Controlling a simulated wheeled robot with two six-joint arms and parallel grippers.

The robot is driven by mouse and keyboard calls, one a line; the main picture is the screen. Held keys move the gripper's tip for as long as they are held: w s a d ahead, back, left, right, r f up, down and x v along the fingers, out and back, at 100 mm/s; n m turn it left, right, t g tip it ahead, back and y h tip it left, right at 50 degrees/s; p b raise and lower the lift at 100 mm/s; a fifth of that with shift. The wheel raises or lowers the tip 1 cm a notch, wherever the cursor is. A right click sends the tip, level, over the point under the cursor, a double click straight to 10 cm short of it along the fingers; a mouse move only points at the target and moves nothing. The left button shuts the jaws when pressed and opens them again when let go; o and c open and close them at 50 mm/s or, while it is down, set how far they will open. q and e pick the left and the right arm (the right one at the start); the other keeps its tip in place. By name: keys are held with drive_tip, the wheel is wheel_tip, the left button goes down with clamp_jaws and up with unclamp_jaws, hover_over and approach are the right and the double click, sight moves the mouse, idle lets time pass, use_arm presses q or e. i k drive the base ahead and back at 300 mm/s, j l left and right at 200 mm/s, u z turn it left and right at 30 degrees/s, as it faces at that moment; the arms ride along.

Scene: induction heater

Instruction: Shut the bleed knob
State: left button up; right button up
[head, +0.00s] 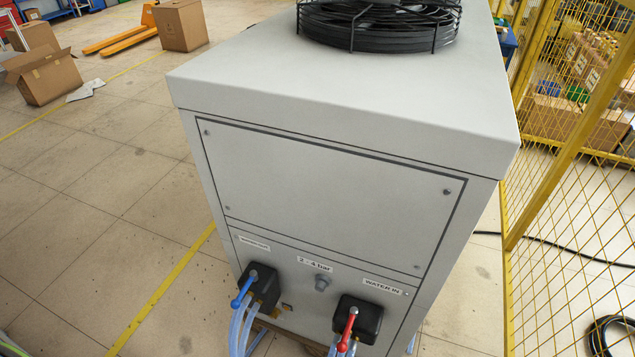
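A grey cabinet (330,190) with a black fan grille on top stands in the middle of the head view. Low on its front is a small grey round knob (321,283) under a "2-4 bar" label (315,265). It may be the bleed knob, but no label naming it so is readable. A small brass-coloured fitting (286,307) sits lower, beside the left valve. I cannot tell from this view whether the knob is open or shut. Neither of my grippers is in view.
A blue-handled valve (243,290) and a red-handled valve (349,322), marked "WATER IN", flank the knob, with clear hoses below. A yellow mesh fence (570,130) stands close on the right. Cardboard boxes (45,78) lie far left.

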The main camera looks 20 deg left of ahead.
sight(276, 312)
drive_tip(key=u, duration=0.8)
drive_tip(key=k, duration=0.75)
